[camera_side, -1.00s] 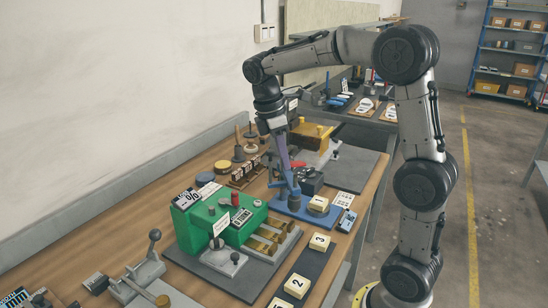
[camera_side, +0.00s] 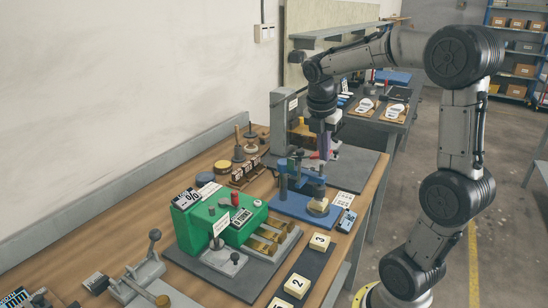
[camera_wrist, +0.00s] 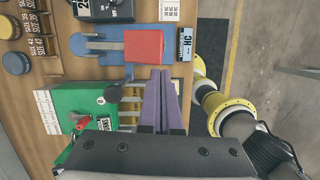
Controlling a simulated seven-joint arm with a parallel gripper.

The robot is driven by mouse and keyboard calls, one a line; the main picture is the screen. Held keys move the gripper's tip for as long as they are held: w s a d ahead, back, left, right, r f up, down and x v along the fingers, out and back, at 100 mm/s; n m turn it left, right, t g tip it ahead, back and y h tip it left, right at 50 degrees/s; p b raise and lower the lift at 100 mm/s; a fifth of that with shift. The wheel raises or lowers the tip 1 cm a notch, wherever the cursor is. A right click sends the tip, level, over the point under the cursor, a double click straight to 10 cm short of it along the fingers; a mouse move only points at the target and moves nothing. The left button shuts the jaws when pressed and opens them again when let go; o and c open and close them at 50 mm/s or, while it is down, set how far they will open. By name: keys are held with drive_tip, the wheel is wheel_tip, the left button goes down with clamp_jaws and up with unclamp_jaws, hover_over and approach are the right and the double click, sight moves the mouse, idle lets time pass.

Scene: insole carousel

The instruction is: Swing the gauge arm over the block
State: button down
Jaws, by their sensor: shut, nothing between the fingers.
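The blue gauge fixture (camera_side: 292,207) stands on the bench behind the green machine.
The green machine (camera_side: 215,212) stands in front of the fixture. A black box (camera_wrist: 100,9) stands behind it. A blue-cased device (camera_side: 347,221) and a white card (camera_side: 342,203) lie at its right. Numbered blocks (camera_side: 297,286) lie on a dark strip nearer the front.

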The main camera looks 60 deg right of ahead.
drive_tip(key=shift+s+d, duration=0.15)
drive_tip(key=shift+d, duration=0.25)
idle(0.3)
